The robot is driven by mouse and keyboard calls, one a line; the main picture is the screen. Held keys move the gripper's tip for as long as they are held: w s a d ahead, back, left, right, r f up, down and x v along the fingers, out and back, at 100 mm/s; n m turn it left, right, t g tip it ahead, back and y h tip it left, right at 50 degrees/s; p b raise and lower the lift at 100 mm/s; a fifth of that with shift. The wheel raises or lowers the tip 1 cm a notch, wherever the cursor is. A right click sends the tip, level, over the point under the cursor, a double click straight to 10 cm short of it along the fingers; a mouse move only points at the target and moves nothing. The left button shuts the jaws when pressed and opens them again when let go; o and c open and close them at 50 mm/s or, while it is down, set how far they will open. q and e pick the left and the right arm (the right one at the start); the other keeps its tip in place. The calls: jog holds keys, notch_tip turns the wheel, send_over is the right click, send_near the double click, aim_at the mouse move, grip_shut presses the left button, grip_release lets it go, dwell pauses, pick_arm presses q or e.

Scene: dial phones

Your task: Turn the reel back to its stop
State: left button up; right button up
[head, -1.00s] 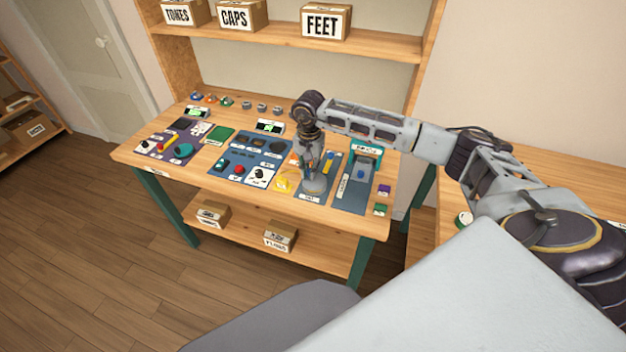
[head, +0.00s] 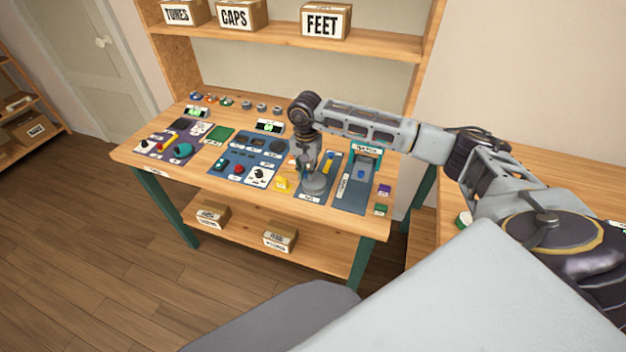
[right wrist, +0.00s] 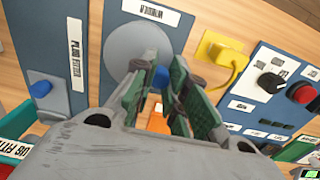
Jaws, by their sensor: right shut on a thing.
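The reel is a round grey disc (head: 315,187) on a blue panel at the right part of the bench, partly hidden by my right gripper in the head view. It shows more clearly in the right wrist view (right wrist: 135,45). My right gripper (head: 310,172) points down at the reel. In the right wrist view its two green-padded fingers (right wrist: 160,82) are closed around a small blue part (right wrist: 159,76) at the disc's edge, which looks like its handle. The exact contact is partly hidden by the fingers. My left gripper is in neither view.
A yellow plug piece (right wrist: 222,55) sits beside the reel's panel, near a panel with black and red knobs (right wrist: 271,83). A blue panel with a teal frame (head: 367,152) stands to the right. Other dial panels fill the bench's left half.

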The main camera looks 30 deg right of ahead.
aim_at(310, 185)
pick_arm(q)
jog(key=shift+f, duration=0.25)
pick_arm(e)
jog(key=shift+s+a, duration=0.45)
jog(key=shift+s, duration=0.1)
dwell(0.6)
pick_arm(q)
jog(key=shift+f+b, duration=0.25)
jog(key=shift+b, duration=0.2)
pick_arm(e)
jog(key=shift+s+a, duration=0.15)
jog(key=shift+s, duration=0.5)
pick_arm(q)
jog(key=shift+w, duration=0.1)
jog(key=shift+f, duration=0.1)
pick_arm(e)
jog(key=shift+s, duration=0.35)
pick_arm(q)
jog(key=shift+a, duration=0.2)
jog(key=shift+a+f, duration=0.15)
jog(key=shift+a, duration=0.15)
pick_arm(e)
jog(key=shift+s, duration=0.15)
pick_arm(q)
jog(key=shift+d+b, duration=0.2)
jog(key=shift+b, duration=0.1)
pick_arm(e)
jog(key=shift+s+d, duration=0.15)
jog(key=shift+d, duration=0.05)
